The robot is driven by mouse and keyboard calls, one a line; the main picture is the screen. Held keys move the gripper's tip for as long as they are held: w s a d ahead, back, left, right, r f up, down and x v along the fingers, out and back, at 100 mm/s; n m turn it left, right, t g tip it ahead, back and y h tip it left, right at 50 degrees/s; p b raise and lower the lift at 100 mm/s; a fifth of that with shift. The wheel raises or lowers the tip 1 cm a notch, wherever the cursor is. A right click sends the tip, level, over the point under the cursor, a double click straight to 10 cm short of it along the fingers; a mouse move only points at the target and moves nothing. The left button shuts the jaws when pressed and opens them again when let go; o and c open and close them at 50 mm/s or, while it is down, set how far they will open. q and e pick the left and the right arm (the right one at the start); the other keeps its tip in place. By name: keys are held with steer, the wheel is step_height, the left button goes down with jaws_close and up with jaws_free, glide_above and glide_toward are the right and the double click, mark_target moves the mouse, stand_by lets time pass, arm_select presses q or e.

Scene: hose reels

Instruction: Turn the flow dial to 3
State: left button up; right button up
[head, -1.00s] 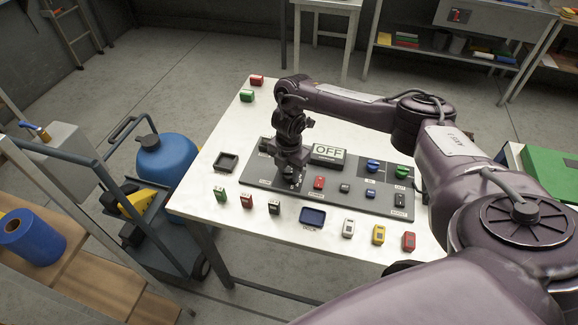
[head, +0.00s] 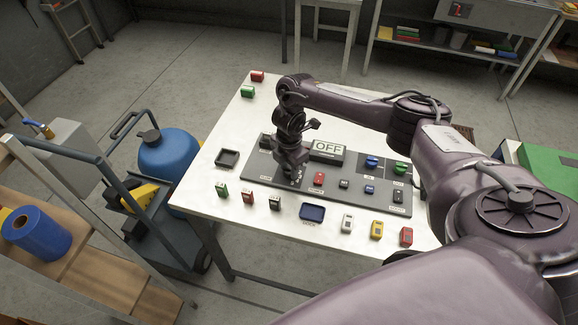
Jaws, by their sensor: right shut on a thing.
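The dark grey control panel (head: 345,192) lies on the white table (head: 232,133). Its display block (head: 328,152) reads OFF. My right gripper (head: 293,179) points down onto the panel's left part, left of the red switch. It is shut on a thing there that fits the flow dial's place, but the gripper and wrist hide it. Small pale marks show beside the fingers, too small to read, so I cannot tell the setting. My left gripper is not in view.
Blue (head: 371,162) and green (head: 400,168) knobs sit on the panel's right. Several small coloured blocks line the table's front, beside a blue tray (head: 312,213). A black tray (head: 227,159) is left of the panel. A cart with a blue tank (head: 172,158) stands left.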

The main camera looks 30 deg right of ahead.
mark_target(289, 169)
steer(key=o, duration=1)
steer(key=shift+r, duration=0.15)
steer(key=shift+r, duration=0.4)
step_height(289, 169, up, 6)
steer(key=shift+f, duration=0.1)
steer(key=shift+r+p, duration=0.4)
steer(key=shift+r, duration=0.15)
